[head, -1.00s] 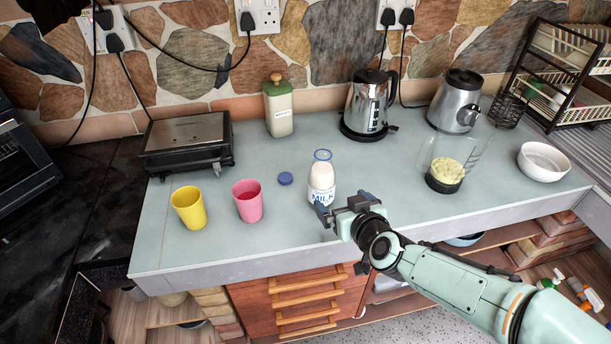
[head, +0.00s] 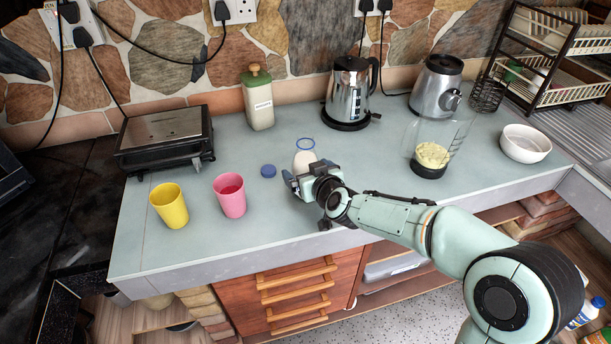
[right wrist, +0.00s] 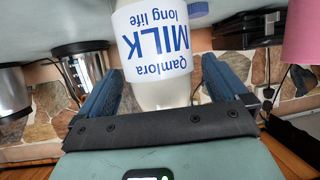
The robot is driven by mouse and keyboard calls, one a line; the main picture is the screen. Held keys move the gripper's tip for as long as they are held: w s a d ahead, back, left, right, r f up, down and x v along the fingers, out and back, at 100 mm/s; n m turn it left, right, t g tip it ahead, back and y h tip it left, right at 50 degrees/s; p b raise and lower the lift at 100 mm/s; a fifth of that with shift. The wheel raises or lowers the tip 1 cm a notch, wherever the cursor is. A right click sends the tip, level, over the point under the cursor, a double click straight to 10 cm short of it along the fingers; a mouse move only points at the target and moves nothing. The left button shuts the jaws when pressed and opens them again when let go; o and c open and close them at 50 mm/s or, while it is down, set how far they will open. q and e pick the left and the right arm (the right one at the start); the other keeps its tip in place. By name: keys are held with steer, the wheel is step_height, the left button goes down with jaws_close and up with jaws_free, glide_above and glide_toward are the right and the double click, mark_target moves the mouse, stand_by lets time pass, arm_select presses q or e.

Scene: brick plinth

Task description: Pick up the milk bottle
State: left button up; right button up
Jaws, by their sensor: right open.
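The milk bottle (head: 304,160) stands upright on the grey-blue counter, white with a clear neck and a blue rim. My right gripper (head: 306,180) is at its near side and hides its lower part and label. In the right wrist view the bottle (right wrist: 160,45) appears upside down, its MILK label facing the camera. The open fingers of the right gripper (right wrist: 160,80) lie on either side of it, with a gap visible at each side. My left gripper is not in view.
A blue cap (head: 268,171), pink cup (head: 230,196) and yellow cup (head: 170,206) stand left of the bottle. A green-lidded canister (head: 259,100) and kettle (head: 350,90) stand behind. A blender jug (head: 434,150) and white bowl (head: 525,143) are right.

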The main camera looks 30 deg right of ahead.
mark_target(305, 137)
steer(key=shift+w+d+f, duration=0.1)
steer(key=shift+w+f, duration=0.15)
steer(key=shift+w, duration=0.45)
steer(key=c, duration=1.3)
steer(key=shift+r, duration=0.15)
steer(key=shift+c, duration=1.2)
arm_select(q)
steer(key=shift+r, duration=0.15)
arm_select(e)
steer(key=shift+r, duration=0.2)
steer(key=shift+r+p, duration=0.75)
steer(key=shift+r, duration=0.15)
step_height(305, 137, up, 8)
steer(key=p, duration=0.5)
steer(key=shift+f, duration=0.25)
step_height(305, 137, up, 6)
steer(key=p, duration=0.5)
steer(key=shift+r, duration=0.25)
steer(key=shift+r+p, duration=0.6)
steer(key=shift+r, duration=0.15)
arm_select(q)
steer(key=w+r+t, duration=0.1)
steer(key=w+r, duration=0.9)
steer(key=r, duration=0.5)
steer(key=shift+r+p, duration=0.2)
steer(key=shift+p, duration=0.15)
arm_select(e)
steer(key=shift+r, duration=1.05)
